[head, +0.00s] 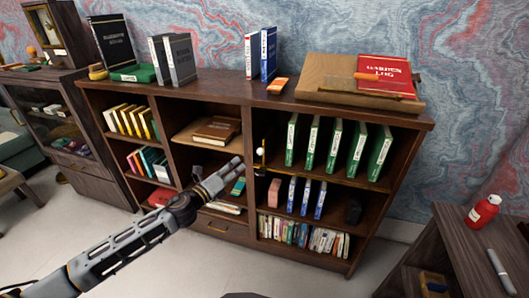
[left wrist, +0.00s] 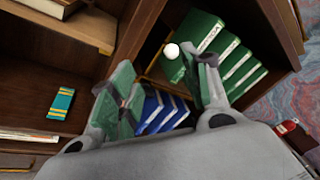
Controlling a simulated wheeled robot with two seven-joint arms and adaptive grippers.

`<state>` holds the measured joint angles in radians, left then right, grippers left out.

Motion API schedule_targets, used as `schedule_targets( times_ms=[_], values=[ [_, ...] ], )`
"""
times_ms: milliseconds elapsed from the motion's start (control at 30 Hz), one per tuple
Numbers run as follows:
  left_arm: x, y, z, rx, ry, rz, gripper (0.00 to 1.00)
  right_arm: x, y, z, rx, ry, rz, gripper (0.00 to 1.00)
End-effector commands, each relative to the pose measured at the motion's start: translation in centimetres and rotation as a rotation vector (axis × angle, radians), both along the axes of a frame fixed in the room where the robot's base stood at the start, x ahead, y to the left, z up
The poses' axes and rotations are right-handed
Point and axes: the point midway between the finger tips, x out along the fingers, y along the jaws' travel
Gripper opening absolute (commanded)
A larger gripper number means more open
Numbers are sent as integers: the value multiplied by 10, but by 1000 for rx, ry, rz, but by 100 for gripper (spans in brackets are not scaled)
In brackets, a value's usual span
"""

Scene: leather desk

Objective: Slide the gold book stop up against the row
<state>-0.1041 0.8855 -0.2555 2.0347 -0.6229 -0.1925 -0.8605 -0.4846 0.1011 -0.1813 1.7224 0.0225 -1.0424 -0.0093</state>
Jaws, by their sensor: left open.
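The gold book stop (head: 262,158), a thin gold upright with a white ball, stands at the left end of the upper right shelf. The row of green books (head: 336,148) stands to its right on that shelf, the nearest one a short gap away. My left gripper (head: 239,168) is in front of the bookcase, just left of the stop. In the left wrist view its open fingers (left wrist: 165,78) are apart, with the stop (left wrist: 154,72) showing between them; contact cannot be told. The green books (left wrist: 215,45) lie beyond the right finger, which partly hides them. My right gripper is not in view.
A vertical divider (head: 249,150) is close left of the stop. A wooden board (head: 325,75) with a red book (head: 387,75) lies on top of the bookcase.

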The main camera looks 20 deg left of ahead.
Motion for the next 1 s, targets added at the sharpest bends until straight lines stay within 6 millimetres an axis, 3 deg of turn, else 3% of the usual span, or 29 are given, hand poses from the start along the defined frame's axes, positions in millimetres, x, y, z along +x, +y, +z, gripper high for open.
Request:
schedule_targets(
  times_ms=[300,1000],
  values=[
    [-5,-15,2,213,-91,-72,47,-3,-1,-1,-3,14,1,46],
    [-1,-15,2,230,-97,-69,47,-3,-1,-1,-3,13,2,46]
  ],
)
